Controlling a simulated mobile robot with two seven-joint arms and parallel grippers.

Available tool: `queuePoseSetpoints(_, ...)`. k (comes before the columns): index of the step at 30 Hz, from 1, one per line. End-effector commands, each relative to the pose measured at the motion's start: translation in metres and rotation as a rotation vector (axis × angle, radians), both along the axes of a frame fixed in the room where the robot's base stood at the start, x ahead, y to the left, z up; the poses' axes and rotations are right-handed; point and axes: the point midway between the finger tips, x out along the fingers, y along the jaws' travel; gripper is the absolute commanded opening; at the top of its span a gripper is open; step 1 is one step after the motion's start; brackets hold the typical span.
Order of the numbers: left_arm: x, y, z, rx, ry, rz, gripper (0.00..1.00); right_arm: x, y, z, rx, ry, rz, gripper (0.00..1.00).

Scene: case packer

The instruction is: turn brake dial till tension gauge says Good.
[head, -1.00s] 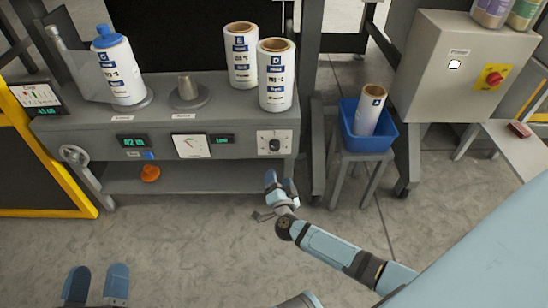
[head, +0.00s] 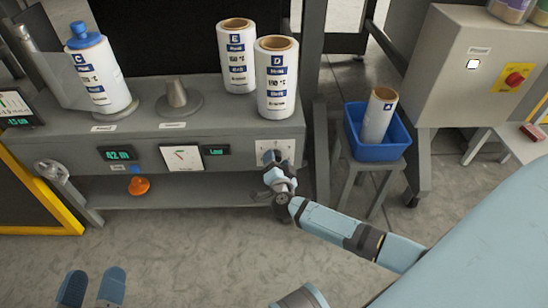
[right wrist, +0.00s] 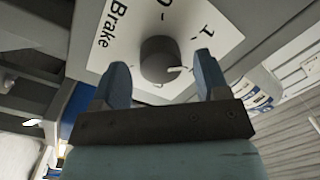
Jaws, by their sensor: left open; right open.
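The brake dial (right wrist: 160,60) is a dark round knob with a white pointer mark on a white plate labelled Brake (right wrist: 120,25) in the right wrist view. My right gripper (right wrist: 163,75) is open, its two fingers on either side of the dial; I cannot tell whether they touch it. My left gripper (head: 92,286) is open and empty at lower left, away from the bench.
Film rolls D (head: 276,85) and E (head: 237,60) stand on the bench (head: 215,118) above the brake plate. Roll C (head: 100,75) sits further left. A blue bin (head: 378,152) with roll A stands on a stool to the right. The floor before the bench is clear.

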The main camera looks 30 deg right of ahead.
Motion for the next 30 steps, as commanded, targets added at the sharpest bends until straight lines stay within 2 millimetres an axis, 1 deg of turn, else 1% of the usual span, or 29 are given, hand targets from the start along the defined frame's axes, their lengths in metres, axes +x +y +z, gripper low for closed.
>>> queuePoseSetpoints(10, 0.000, 0.000, -0.002, 0.004, 0.007, -0.003, 0.62, 0.001, -0.001, 0.001, 0.001, 0.000, 0.000, 0.68)
queuePoseSetpoints(11, 0.000, 0.000, -0.002, 0.004, 0.007, -0.003, 0.62, 0.001, -0.001, 0.000, 0.001, 0.000, 0.000, 0.64)
queuePoseSetpoints(12, 0.000, 0.000, -0.002, 0.004, 0.007, -0.003, 0.62, 0.001, -0.001, 0.000, 0.001, 0.000, 0.000, 0.54)
queuePoseSetpoints(14, 0.000, 0.000, -0.002, 0.004, 0.007, -0.003, 0.62, 0.001, -0.001, 0.000, 0.001, 0.000, 0.000, 0.41)
queuePoseSetpoints(15, 0.000, 0.000, -0.002, 0.004, 0.007, -0.003, 0.62, 0.001, -0.001, 0.000, 0.001, 0.000, 0.000, 0.31)
queuePoseSetpoints(17, 0.000, 0.000, -0.002, 0.004, 0.007, -0.003, 0.62, 0.001, -0.001, 0.000, 0.001, 0.000, 0.000, 0.19)
queuePoseSetpoints(20, 0.000, 0.000, -0.001, 0.003, 0.006, -0.002, 0.62, 0.001, -0.001, 0.001, 0.003, -0.001, 0.000, 0.19)
queuePoseSetpoints(23, 0.000, 0.000, 0.004, 0.001, 0.000, -0.001, 0.62, 0.001, -0.001, 0.002, 0.032, -0.018, -0.001, 0.19)
queuePoseSetpoints(27, -0.001, 0.001, 0.015, -0.021, -0.033, 0.013, 0.62, 0.000, 0.000, 0.002, 0.139, -0.080, -0.002, 0.19)
queuePoseSetpoints(30, -0.001, 0.002, 0.019, -0.029, -0.049, 0.018, 0.62, 0.000, 0.000, 0.000, 0.229, -0.136, -0.003, 0.19)
